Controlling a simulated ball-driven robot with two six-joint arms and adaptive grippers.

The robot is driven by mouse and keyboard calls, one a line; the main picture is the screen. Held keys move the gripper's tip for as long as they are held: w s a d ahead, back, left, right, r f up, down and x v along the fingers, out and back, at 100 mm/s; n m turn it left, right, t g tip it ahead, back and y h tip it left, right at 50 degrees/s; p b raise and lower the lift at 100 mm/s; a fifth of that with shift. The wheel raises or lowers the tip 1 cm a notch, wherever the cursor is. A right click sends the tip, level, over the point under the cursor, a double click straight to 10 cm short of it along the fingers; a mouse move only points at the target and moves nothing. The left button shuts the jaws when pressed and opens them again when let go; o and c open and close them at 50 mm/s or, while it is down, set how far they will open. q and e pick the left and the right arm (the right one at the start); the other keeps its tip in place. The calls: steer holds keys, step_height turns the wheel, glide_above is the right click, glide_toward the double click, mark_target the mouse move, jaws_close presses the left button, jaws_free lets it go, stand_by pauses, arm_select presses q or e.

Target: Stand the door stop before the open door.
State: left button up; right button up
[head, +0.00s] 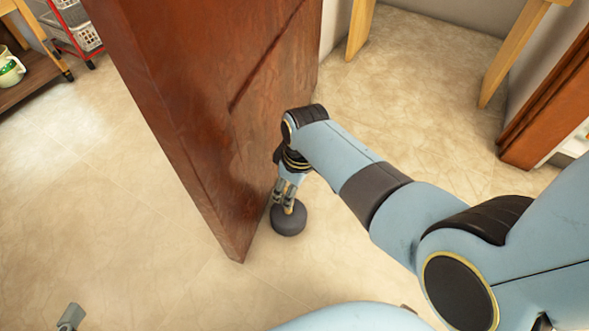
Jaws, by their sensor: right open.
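The door stop (288,222) is a dark grey round weight with a small light-coloured stem on top. It stands upright on the floor at the right face of the reddish-brown door (190,90), near its lower corner. My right gripper (287,205) points down at the stem, with its fingers around or beside it. It is open; whether the fingers touch the stem is too small to tell. A small grey piece at the bottom left edge seems to be the tip of my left gripper (70,317); the rest is out of frame.
Wooden legs (361,25) stand at the back right, with a brown wooden frame (550,100) at the right edge. A shelf cart (30,80) with a mug (10,68) and a red rack (75,30) are at the upper left. The tiled floor (110,200) left of the door is clear.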

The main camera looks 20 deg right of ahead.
step_height(320, 180, up, 4)
steer(key=shift+d+f+p, duration=0.15)
steer(key=shift+p, duration=0.9)
steer(key=shift+s+r, duration=0.1)
steer(key=shift+r, duration=0.25)
arm_select(q)
steer(key=g, duration=0.2)
steer(key=s+f+g+p, duration=0.1)
steer(key=g, duration=0.1)
steer(key=s+a+g, duration=0.1)
steer(key=g, duration=0.1)
steer(key=shift+s+f+n+y+p, duration=0.15)
steer(key=shift+f+n+y+p, duration=0.15)
steer(key=shift+f+y, duration=0.1)
arm_select(e)
steer(key=shift+s+d+r, duration=0.1)
steer(key=shift+s+r, duration=0.15)
steer(key=shift+r, duration=0.5)
